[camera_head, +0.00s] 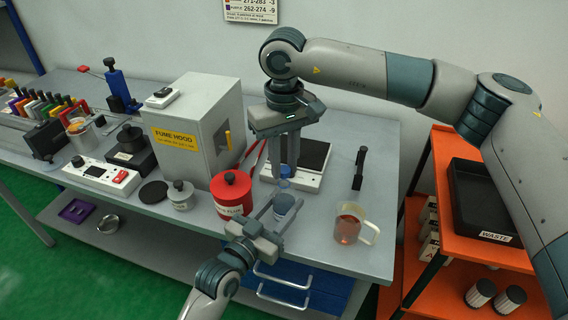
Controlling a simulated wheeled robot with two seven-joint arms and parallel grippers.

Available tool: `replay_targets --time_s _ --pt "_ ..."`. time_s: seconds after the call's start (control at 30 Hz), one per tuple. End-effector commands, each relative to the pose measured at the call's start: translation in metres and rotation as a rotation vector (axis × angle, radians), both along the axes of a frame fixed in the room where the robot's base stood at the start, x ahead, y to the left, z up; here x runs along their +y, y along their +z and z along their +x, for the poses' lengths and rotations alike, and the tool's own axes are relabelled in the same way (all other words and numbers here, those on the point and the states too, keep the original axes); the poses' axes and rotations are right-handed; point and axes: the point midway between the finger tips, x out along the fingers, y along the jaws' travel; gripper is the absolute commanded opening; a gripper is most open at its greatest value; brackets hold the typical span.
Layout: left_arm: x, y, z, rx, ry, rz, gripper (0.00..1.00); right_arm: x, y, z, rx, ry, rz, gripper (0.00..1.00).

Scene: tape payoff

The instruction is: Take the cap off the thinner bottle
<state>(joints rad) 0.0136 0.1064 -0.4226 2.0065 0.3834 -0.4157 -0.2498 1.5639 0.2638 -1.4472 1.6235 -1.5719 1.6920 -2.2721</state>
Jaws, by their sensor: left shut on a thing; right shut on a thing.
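A small translucent bottle (284,204) with a bluish look stands upright or is held upright near the front edge of the bench. My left gripper (277,207) is shut on its body from the front left. A blue cap (285,171) shows just above the bottle. My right gripper (286,168) points straight down from above and is shut on the cap. I cannot tell whether the cap still touches the bottle's neck. Only one bottle is clear to me, so I cannot compare widths.
A red tin (231,194) stands close left of the bottle, with the fume hood (195,130) behind it. A beaker of amber liquid (348,226) stands to the right. A white device with a dark top (308,163) is behind. The waste tray (480,200) is far right.

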Motion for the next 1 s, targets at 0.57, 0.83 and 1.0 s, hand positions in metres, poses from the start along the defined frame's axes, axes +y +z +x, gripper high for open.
replay_targets --time_s 0.57,0.83,1.0 --pt "0.000 0.000 0.000 0.001 0.000 0.001 0.00 0.000 0.021 0.000 -0.001 0.000 0.000 0.00" --pt "0.000 -0.001 0.000 0.001 0.000 0.001 0.00 0.000 0.040 0.000 0.001 0.000 0.000 0.00" --pt "0.000 0.000 0.000 0.001 0.000 0.001 0.00 0.000 0.040 0.000 0.001 0.000 0.000 0.00"
